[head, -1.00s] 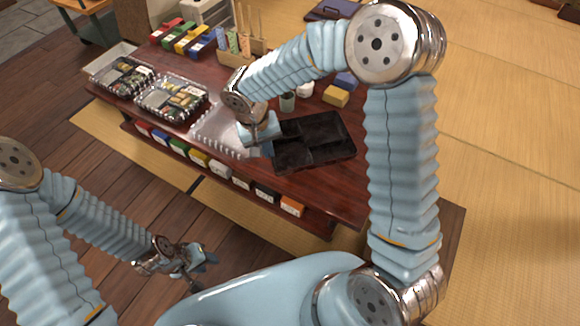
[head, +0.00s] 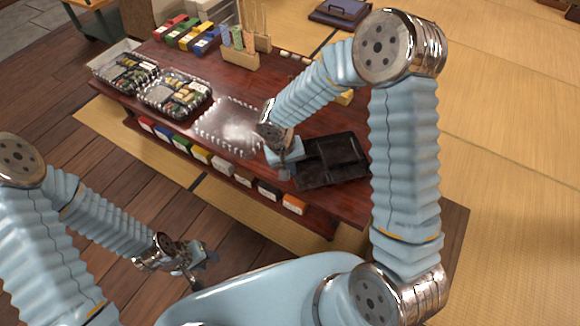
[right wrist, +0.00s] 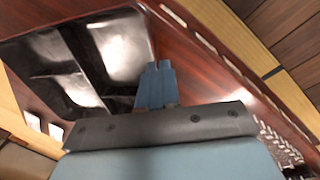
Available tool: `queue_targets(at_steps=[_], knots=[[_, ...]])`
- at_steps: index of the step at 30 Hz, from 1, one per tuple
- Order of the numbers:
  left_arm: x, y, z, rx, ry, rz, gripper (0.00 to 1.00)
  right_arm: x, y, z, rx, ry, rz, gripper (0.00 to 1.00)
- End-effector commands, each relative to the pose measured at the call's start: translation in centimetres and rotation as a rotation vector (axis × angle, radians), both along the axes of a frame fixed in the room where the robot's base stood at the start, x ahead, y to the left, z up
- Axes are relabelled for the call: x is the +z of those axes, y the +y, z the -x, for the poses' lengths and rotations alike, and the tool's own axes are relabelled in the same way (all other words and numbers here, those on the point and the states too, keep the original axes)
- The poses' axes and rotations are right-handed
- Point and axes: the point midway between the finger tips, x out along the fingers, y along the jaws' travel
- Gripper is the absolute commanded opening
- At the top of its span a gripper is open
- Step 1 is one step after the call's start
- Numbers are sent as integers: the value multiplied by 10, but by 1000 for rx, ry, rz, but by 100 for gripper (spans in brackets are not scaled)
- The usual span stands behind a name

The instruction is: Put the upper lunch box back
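A black compartment lunch box (head: 330,160), empty, is at the right part of the dark red table; it also fills the left of the right wrist view (right wrist: 65,60). My right gripper (head: 287,160) is at its left edge. In the right wrist view its blue fingers (right wrist: 156,85) are close together at the box's rim and seem to pinch it. I cannot tell whether the box rests on the table or is just above it. A clear lid or tray (head: 228,128) lies left of it. My left gripper (head: 203,262) hangs in front of the table; its finger opening is unclear.
Two filled boxes, one at far left (head: 125,72) and one nearer (head: 175,95), stand on the table (head: 265,90). Coloured packs (head: 185,35) and a wooden holder (head: 240,58) stand at the back. A shelf of coloured boxes runs below the front edge.

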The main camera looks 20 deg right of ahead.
Motion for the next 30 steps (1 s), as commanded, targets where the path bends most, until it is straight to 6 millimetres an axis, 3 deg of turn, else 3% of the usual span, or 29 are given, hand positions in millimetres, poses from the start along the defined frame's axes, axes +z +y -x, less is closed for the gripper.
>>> queue_targets(at_steps=[2, 7, 18, 30], knots=[[-3, 0, 0, 0, 0, 0, 37, -3, 0, 0, -1, 0, 0, 4], [-2, 0, 0, 0, 0, 0, 37, -2, 0, 0, 0, 0, 0, 28], [3, 0, 0, 0, 0, 0, 37, 6, 1, -1, 0, -2, 0, 28], [13, -4, 1, -7, 2, 5, 37, 90, 16, -2, 1, -5, -2, 28]])
